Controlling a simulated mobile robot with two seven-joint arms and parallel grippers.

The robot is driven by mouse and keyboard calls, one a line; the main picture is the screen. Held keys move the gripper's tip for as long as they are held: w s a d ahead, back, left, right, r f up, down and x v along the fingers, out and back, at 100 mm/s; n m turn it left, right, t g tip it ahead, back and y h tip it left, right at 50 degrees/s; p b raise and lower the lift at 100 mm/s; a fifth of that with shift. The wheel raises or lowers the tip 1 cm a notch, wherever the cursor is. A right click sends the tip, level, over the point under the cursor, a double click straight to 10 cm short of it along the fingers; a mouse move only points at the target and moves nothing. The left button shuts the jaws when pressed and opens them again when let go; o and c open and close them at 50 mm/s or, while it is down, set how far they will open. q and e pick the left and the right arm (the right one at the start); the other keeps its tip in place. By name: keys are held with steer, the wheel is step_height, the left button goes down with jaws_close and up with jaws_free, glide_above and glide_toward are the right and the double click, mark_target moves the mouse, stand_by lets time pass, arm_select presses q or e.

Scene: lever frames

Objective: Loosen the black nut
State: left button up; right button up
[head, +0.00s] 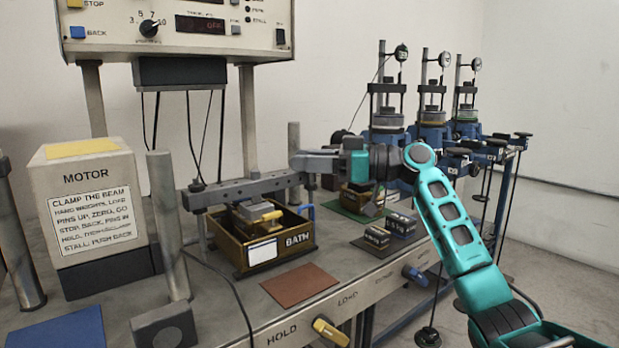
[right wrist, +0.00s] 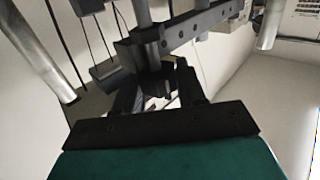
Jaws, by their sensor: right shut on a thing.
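My right gripper (head: 304,163) reaches in from the right at the right end of the dark drilled beam (head: 235,192). In the right wrist view its two black fingers (right wrist: 158,90) are closed around a small dark piece, the black nut (right wrist: 153,76), close against the beam (right wrist: 190,27). The fingers cover much of the nut, and its thread cannot be made out. In the head view the nut is hidden by the fingers. My left gripper is not in view.
The MOTOR housing (head: 88,200) and a grey post (head: 166,225) stand to the left. A yellow handle (head: 330,331) and a blue handle (head: 414,275) stick out from the bench front. Dial-gauge stands (head: 388,100) stand behind right.

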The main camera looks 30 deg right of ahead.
steer(key=shift+r+n+g+y, duration=0.25)
steer(key=shift+n+g+y, duration=0.65)
steer(key=shift+g, duration=0.2)
steer(key=shift+n+g+y+p, duration=0.4)
steer(key=shift+n+g+y, duration=0.3)
steer(key=shift+g, duration=0.4)
steer(key=shift+a+f+n+g+y+p, duration=0.1)
steer(key=shift+n+g+y+p, duration=0.35)
steer(key=shift+n+g, duration=1)
steer(key=shift+s+f+g, duration=0.1)
steer(key=shift+f+g, duration=0.05)
steer(key=shift+g, duration=0.7)
steer(key=o, duration=1)
